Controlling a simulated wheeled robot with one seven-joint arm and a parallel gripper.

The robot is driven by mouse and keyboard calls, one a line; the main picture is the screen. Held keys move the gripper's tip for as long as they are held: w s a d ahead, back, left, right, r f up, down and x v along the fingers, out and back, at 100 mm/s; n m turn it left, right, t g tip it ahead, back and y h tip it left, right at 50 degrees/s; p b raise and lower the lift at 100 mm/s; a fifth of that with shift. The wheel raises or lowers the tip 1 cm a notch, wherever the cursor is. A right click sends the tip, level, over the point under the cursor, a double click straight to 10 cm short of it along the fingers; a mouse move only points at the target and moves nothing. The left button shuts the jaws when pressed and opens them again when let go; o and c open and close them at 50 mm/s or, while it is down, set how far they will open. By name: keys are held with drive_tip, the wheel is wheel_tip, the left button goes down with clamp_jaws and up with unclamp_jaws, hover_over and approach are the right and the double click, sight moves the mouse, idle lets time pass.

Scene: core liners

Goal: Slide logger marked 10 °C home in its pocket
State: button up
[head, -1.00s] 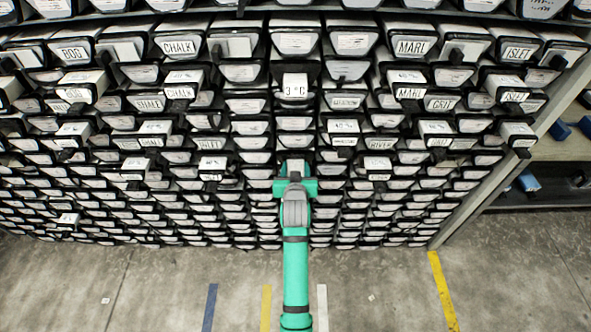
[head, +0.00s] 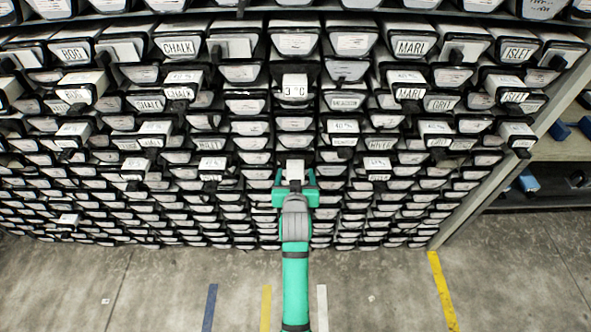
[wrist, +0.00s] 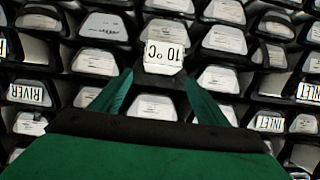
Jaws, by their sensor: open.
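The logger marked 10 °C (wrist: 163,53) shows in the wrist view as a pale block with its label upside down, just beyond my fingertips. In the head view the same logger (head: 295,166) is a small white block standing out of the rack front, its mark too small to read. My gripper (head: 295,176) is open below and around the near end of it. In the wrist view my gripper (wrist: 156,76) has its two green fingers spread on either side, with nothing held. The pocket's inside is hidden, so how deep the logger sits cannot be told.
The rack (head: 236,127) is packed with dark trays of pale core liners. A block marked 3 °C (head: 295,87) sticks out higher in the same column. Other labelled blocks stick out on both sides.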

drive_tip(key=v, duration=0.5)
drive_tip(key=shift+s+r, duration=0.2)
drive_tip(key=shift+s, duration=0.15)
drive_tip(key=shift+c, duration=0.3)
